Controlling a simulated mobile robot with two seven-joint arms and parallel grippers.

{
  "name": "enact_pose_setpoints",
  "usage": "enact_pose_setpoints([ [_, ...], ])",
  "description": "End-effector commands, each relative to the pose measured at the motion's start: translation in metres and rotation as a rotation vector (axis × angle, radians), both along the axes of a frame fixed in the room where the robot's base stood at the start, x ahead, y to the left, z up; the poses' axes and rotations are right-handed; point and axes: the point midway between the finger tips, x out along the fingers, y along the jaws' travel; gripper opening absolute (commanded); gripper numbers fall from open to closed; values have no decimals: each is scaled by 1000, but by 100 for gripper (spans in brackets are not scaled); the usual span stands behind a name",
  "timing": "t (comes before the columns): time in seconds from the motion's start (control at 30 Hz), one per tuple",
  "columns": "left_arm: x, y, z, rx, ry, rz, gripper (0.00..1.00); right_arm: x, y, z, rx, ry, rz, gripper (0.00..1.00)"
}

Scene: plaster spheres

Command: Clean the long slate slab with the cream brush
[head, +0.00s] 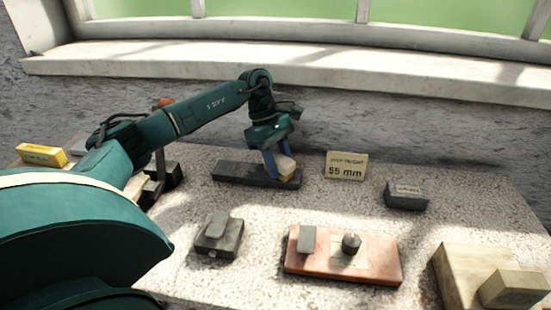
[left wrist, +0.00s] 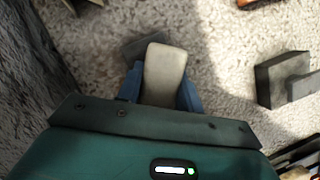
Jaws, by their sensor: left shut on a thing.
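The long slate slab (head: 232,172) lies flat on the pale speckled tabletop, towards the back. My left gripper (head: 277,158) points down over its right part and is shut on the cream brush (head: 287,166). The brush is at the slab's right half; I cannot tell whether it touches the top. In the left wrist view the brush (left wrist: 163,76) sits between the blue fingers (left wrist: 161,92). A dark grey piece shows just beyond it there, mostly hidden. The slab's surface under the brush is hidden. My right gripper is not in view.
A sign reading 55 mm (head: 346,167) stands right of the slab. A dark block (head: 406,195) is further right. In front are a small dark block (head: 219,236), a reddish base with a knob (head: 343,264) and wooden blocks (head: 470,276). A yellow box (head: 42,154) is at left.

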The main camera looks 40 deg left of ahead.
Motion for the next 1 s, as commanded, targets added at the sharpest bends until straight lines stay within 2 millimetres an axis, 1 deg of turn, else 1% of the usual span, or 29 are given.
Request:
enact_pose_setpoints([
  [0.23,0,2,1,0,0,1,18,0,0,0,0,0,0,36],
  [0.57,2,21,14,0,0,1,18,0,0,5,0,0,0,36],
  [1.0,2,22,14,0,0,0,18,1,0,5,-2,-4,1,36],
])
